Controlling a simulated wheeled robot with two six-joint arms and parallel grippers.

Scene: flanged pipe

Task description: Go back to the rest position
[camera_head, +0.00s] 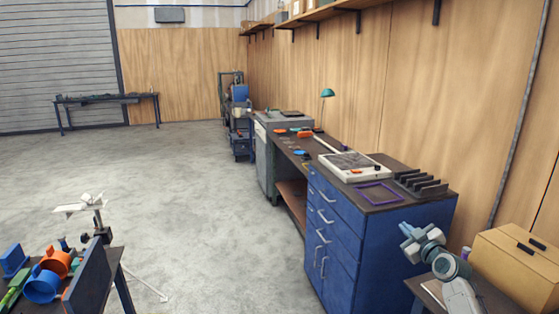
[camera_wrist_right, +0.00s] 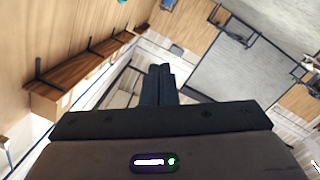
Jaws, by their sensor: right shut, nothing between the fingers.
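My right gripper (camera_head: 405,231) is raised at the lower right in the head view, in front of the blue drawer cabinet and apart from it. In the right wrist view its dark fingers (camera_wrist_right: 159,72) are together with nothing between them. My left gripper is not in view. I cannot make out a flanged pipe in either view.
A workbench with a blue drawer cabinet (camera_head: 338,238) runs along the wooden wall. A yellow-brown box (camera_head: 515,262) stands right of my right arm. The grey floor (camera_head: 190,205) between is clear.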

